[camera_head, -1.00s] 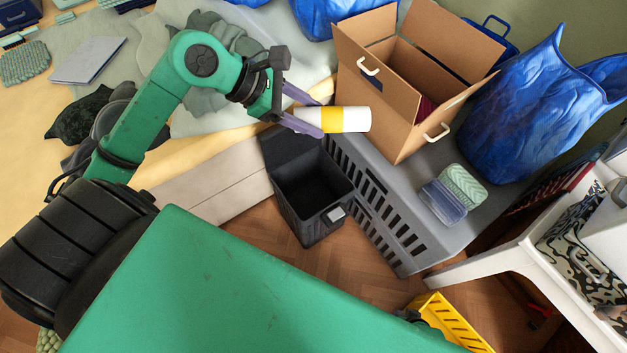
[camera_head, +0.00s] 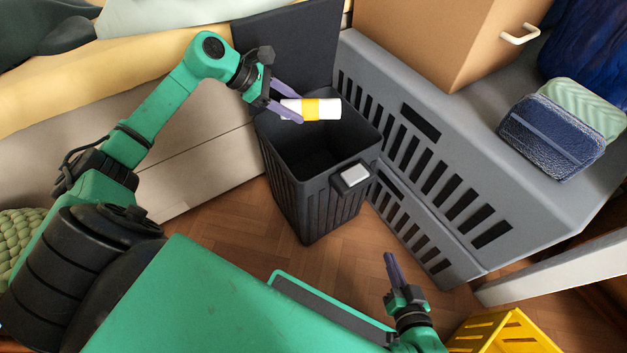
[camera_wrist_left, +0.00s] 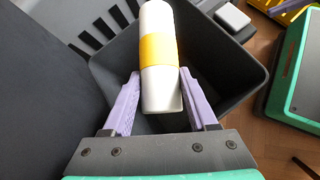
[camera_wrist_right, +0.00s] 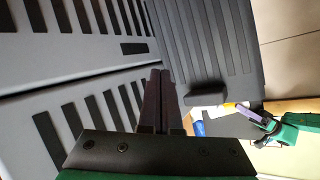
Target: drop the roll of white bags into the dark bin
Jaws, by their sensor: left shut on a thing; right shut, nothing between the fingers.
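The roll of white bags (camera_head: 329,109) has a yellow band around its middle. My left gripper (camera_head: 292,108) is shut on one end of it and holds it over the open mouth of the dark bin (camera_head: 310,205). In the left wrist view the roll (camera_wrist_left: 158,50) lies between the purple fingers (camera_wrist_left: 158,100), with the bin's rim (camera_wrist_left: 258,75) below and around it. The bin's lid (camera_head: 285,50) stands open at the back, and its inside looks empty. My right gripper (camera_head: 391,268) is shut and empty, low in front of the bin; the bin's ribbed side (camera_wrist_right: 205,45) fills part of the right wrist view.
A yellow crate (camera_head: 505,335) is at the lower right. Wooden floor (camera_head: 240,225) is clear in front of the bin.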

